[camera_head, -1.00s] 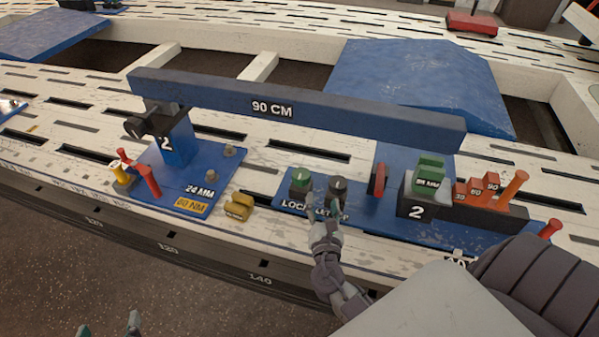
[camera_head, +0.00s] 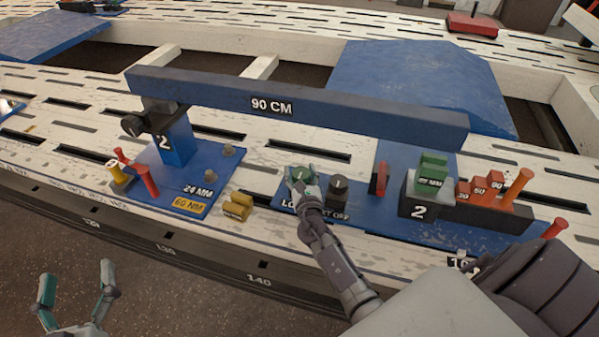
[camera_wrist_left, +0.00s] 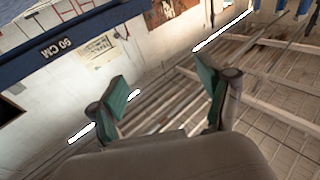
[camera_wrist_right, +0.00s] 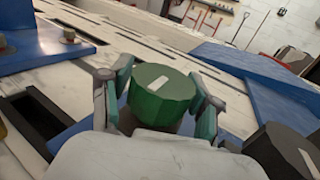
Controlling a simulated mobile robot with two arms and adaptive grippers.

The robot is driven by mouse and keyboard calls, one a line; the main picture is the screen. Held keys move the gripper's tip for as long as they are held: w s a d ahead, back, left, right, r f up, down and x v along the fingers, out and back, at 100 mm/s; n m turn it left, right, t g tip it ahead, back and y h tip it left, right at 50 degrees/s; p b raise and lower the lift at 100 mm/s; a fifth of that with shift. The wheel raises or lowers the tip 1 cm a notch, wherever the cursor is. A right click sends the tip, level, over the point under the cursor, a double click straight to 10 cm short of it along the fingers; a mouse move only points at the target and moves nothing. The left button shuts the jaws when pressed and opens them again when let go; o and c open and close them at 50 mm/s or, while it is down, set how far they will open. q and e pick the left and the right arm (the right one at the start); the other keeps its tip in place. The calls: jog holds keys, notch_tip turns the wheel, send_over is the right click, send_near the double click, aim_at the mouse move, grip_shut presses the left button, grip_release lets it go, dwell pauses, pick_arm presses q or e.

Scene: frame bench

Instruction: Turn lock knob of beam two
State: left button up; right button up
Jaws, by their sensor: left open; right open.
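The green lock knob (camera_head: 302,174) stands on the blue plate of beam two, next to a black knob (camera_head: 338,188). My right gripper (camera_head: 303,186) is at the green knob. In the right wrist view the green knob (camera_wrist_right: 162,95), with a white mark on top, sits between the two open fingers; I cannot tell whether they touch it. The black knob (camera_wrist_right: 283,150) is at the lower right there. My left gripper (camera_head: 76,285) is open and empty at the lower left, in front of the bench. Its fingers also show in the left wrist view (camera_wrist_left: 160,95). The blue 90 CM beam (camera_head: 300,110) lies behind the knobs.
The blue post marked 2 (camera_head: 175,140) supports the beam's left end.

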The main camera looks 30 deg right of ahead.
jog(key=shift+w+d, duration=0.25)
jog(key=shift+w, duration=0.35)
jog(key=c, duration=0.9)
jog(key=shift+f, duration=0.1)
jog(key=shift+c, duration=0.3)
